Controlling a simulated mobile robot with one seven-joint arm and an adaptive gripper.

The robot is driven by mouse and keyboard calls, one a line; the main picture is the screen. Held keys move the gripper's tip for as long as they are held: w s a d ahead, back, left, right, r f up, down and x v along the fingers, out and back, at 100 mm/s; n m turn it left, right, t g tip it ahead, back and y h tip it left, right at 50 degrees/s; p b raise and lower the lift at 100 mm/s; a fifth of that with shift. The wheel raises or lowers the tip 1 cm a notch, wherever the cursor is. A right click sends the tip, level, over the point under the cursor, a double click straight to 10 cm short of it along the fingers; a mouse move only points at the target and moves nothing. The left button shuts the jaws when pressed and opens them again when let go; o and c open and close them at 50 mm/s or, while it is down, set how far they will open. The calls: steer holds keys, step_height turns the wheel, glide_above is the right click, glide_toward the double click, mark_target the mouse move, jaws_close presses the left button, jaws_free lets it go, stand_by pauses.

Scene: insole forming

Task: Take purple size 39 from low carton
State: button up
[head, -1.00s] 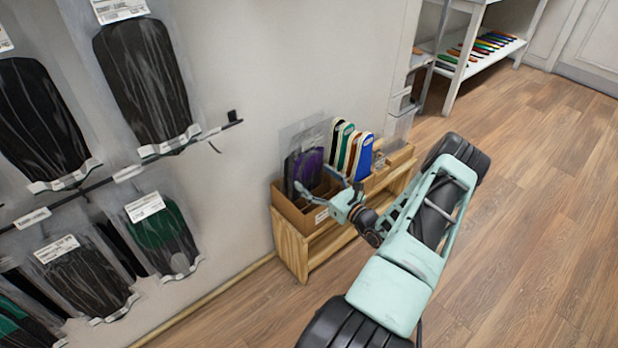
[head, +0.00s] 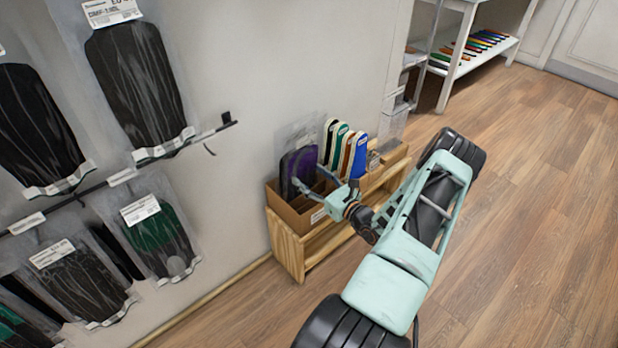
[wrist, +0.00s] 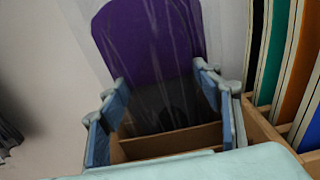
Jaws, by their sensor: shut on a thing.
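The purple insole (head: 304,164) stands upright in a clear bag at the left end of the low carton (head: 283,212). Its lower part is dark. In the wrist view the purple insole (wrist: 150,38) rises between the two fingers. My gripper (head: 316,183) is at the carton's opening, with its fingers shut on the bagged purple insole, one at each side. It also shows in the wrist view (wrist: 162,88). The bag's lower end is partly hidden by the carton dividers and my gripper. No size label can be read.
Green, orange and blue insoles (head: 358,155) stand close to the right of the purple one. The carton sits on a low wooden stand (head: 288,248) against the wall. Bagged black insoles (head: 140,85) hang on wall rails at left. The floor at right is clear.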

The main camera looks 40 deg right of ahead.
mark_target(305, 145)
step_height(305, 145, up, 11)
steer(key=p, duration=0.4)
steer(key=shift+r, duration=0.15)
steer(key=s+d+p, duration=0.1)
steer(key=s+p, duration=0.2)
steer(key=s, duration=1.5)
steer(key=shift+d, duration=0.2)
